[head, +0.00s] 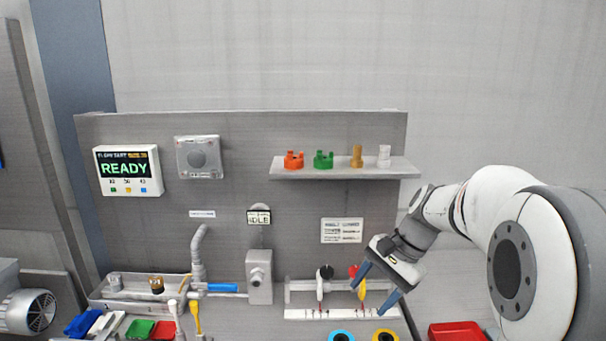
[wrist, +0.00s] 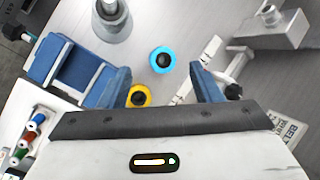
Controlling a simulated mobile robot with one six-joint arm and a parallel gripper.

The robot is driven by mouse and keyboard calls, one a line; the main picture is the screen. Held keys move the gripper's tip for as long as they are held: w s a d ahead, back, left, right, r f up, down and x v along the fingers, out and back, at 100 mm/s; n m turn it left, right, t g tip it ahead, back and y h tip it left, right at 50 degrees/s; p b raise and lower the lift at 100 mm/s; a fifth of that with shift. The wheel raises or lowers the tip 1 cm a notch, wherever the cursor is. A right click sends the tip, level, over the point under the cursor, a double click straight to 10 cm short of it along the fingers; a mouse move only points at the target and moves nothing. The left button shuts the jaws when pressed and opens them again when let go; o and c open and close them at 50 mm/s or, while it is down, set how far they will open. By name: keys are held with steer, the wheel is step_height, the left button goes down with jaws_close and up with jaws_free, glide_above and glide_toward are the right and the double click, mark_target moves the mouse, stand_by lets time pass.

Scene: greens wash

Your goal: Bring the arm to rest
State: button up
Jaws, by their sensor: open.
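My arm reaches in from the right of the head view. My gripper (head: 375,288) points down and left in front of the lower right of the grey panel, its two blue fingers apart. In the wrist view my gripper (wrist: 163,88) also shows its blue fingers spread, with nothing held between them. A blue ring (wrist: 163,60) and a yellow ring (wrist: 139,96) with dark centres lie on the surface beyond the fingers. A small yellow handle (head: 362,289) appears between the fingers in the head view; I cannot tell whether they touch it.
A shelf (head: 345,172) carries orange, green, brass and white parts. The display (head: 128,170) reads READY and a small sign (head: 259,217) reads IDLE. A grey faucet (head: 198,250) stands left of a grey box (head: 259,277). A red tray (head: 457,331) lies below my arm.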

steer(key=s+d+f+n+t+h, duration=0.1)
steer(key=s+n+h, duration=0.4)
steer(key=s, duration=1.2)
steer(key=shift+s+f+n+t, duration=0.35)
steer(key=shift+f+n+t, duration=0.5)
steer(key=shift+n, duration=1.35)
steer(key=shift+r, duration=0.2)
